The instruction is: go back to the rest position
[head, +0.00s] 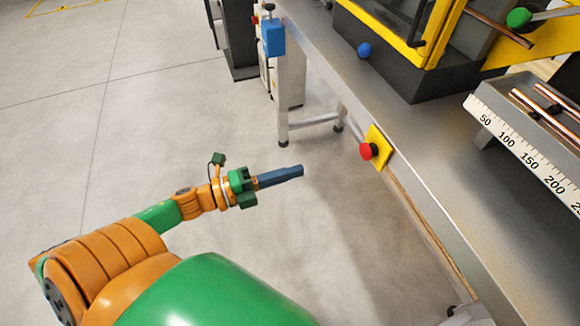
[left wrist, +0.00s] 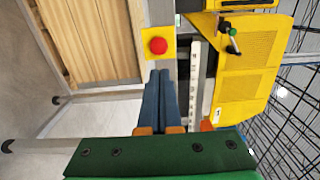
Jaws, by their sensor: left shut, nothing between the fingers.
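My left gripper (head: 300,170) is shut and empty, its blue fingers together over the open floor to the left of the workbench in the head view. It also shows in the left wrist view (left wrist: 160,75), with its closed fingers pointing up toward a red button. My left arm comes in from the lower left of the head view. Copper tubes (head: 555,98) lie in a grey tray at the right of the bench, apart from the gripper. My right gripper is not in view.
The workbench (head: 440,180) runs along the right, with a red button (head: 366,151) on a yellow plate at its edge. The floor (head: 130,130) at the left is clear.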

